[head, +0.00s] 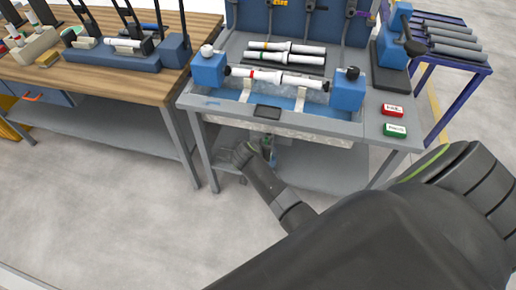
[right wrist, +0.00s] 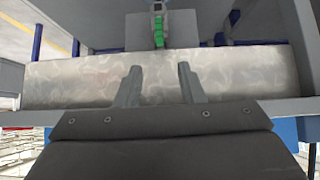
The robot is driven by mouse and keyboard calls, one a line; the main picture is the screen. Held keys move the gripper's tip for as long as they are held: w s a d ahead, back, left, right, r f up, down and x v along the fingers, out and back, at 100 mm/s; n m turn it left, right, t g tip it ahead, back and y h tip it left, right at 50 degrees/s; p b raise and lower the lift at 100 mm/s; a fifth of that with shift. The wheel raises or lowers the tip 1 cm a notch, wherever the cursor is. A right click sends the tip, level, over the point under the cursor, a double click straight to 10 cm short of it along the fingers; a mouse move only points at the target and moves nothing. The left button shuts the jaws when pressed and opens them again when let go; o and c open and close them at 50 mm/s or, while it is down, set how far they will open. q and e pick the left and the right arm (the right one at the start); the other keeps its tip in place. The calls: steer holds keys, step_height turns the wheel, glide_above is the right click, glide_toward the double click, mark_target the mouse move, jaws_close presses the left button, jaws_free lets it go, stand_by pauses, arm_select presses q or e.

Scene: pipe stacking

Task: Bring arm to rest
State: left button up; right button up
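My right arm (head: 360,235) enters the head view from the lower right and reaches up-left to the front of the grey workbench (head: 370,132). Its far end is low, in front of the bench's lower shelf, and its fingertips are hard to make out there. In the right wrist view my right gripper (right wrist: 158,88) has two grey fingers standing apart with nothing between them. A pale mottled metal panel (right wrist: 235,75) lies ahead of them. My left gripper is not in view.
On the bench, a white pipe assembly (head: 264,76) lies across two blue holders, with more pipes (head: 285,48) behind. Red (head: 392,111) and green (head: 395,130) buttons sit at the front right. A wooden table (head: 120,85) stands left, a pipe rack (head: 450,42) right. Open floor (head: 100,210) lies left.

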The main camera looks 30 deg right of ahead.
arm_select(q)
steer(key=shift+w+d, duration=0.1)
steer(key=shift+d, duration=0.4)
arm_select(e)
steer(key=shift+d+f, duration=0.1)
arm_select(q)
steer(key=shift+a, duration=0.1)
arm_select(e)
steer(key=s+a+f+n+g+y, duration=0.1)
steer(key=s+f+n+g+y, duration=0.3)
steer(key=s+f, duration=1.35)
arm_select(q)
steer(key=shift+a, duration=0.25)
arm_select(e)
steer(key=s+f+n, duration=0.1)
steer(key=s+f, duration=0.3)
steer(key=s, duration=0.5)
steer(key=s+f+n+y, duration=0.1)
steer(key=s+f, duration=0.3)
steer(key=s, duration=0.6)
steer(key=s+f+n+g, duration=0.1)
steer(key=s+f, duration=0.4)
steer(key=s, duration=0.5)
steer(key=shift+n+y, duration=0.3)
steer(key=shift+n, duration=0.5)
steer(key=shift+w, duration=0.15)
